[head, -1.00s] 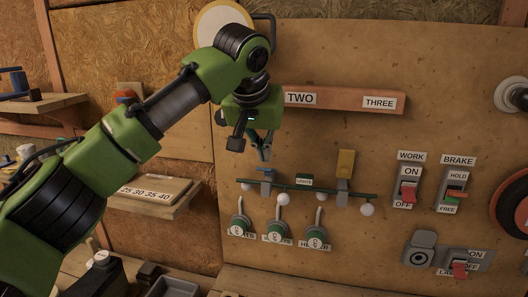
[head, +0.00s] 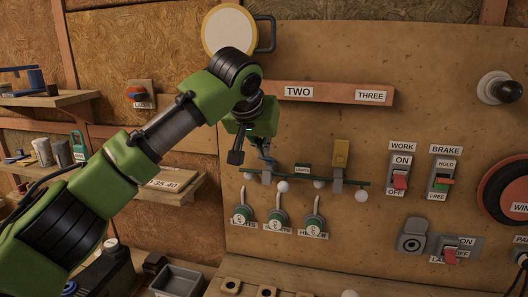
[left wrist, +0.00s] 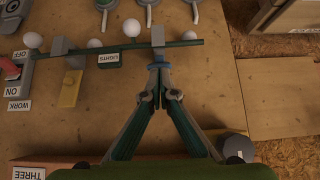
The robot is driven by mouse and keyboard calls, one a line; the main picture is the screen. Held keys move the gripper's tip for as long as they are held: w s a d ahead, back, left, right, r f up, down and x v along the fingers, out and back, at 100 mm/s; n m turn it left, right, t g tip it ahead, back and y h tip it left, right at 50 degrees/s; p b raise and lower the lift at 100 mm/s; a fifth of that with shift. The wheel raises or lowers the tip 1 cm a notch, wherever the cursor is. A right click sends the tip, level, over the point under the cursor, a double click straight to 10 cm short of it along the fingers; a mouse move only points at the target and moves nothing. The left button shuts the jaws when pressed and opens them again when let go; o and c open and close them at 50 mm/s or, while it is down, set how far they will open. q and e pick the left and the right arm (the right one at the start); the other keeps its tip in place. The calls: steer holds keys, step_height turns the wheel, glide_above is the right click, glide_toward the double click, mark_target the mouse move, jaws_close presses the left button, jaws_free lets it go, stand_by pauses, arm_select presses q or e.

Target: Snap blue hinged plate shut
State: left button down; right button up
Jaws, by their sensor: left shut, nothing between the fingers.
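The blue hinged plate (left wrist: 161,65) shows as a small blue patch at the grey bracket (left wrist: 158,36) in the left wrist view. It is mostly hidden by my left gripper (left wrist: 158,70). The fingers of that gripper meet at their tips, with nothing held between them, right at the plate. I cannot tell whether they touch it. In the head view my left gripper (head: 265,161) is above the left bracket (head: 266,177) on the dark green rod (head: 308,180). The plate's exact angle is hidden. My right gripper is out of view.
A yellow plate (head: 341,153) stands up from another bracket on the same rod. A LIGHTS label (head: 303,169), white bulbs (head: 283,186) and several toggle levers (head: 278,217) are close by. A red-brown labelled rail (head: 335,94) runs above. WORK (head: 400,180) and BRAKE switches (head: 441,184) are to the right.

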arm_select(q)
steer(key=shift+s+a+f+t+b, duration=0.2)
steer(key=shift+s+f+b, duration=0.15)
steer(key=shift+f+b, duration=0.35)
steer(key=shift+s+a+f+t+b, duration=0.1)
steer(key=shift+s+f+t+b, duration=0.1)
steer(key=shift+s+f+b, duration=0.3)
steer(key=shift+w+f, duration=0.1)
steer(key=shift+f, duration=0.3)
